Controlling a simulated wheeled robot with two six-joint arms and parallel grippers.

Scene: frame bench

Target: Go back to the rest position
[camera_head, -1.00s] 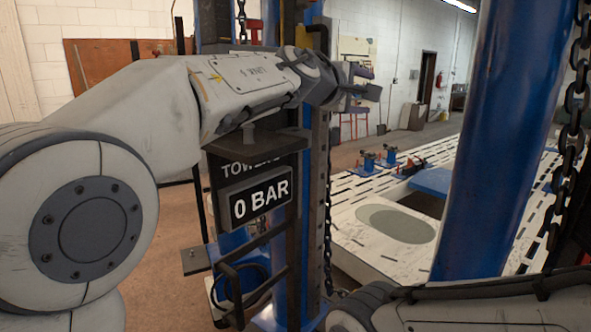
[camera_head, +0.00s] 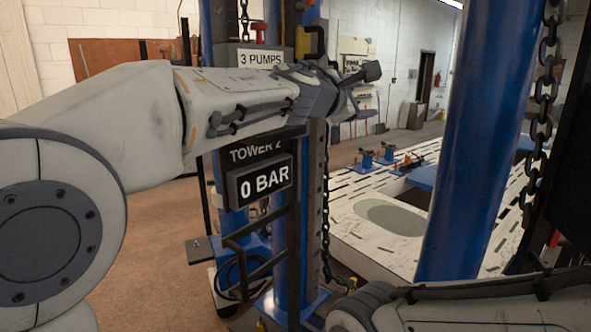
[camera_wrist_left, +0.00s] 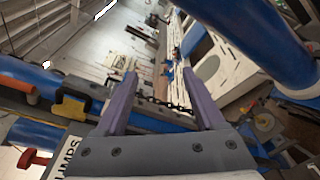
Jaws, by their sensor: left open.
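My left arm reaches across the head view from the left. Its gripper (camera_head: 368,92) is raised in front of the blue tower and the back wall. In the left wrist view the two purple-grey fingers of this gripper (camera_wrist_left: 160,75) stand apart with nothing between them. My right arm shows only as a link at the lower right of the head view; its gripper is out of sight.
The blue tower (camera_head: 287,265) carries a "0 BAR" display (camera_head: 262,182) and a "3 PUMPS" sign (camera_head: 261,59) close to my left arm. A blue column (camera_head: 462,150) and a hanging chain (camera_head: 540,110) stand at the right. A white slotted bench (camera_head: 365,245) lies beyond.

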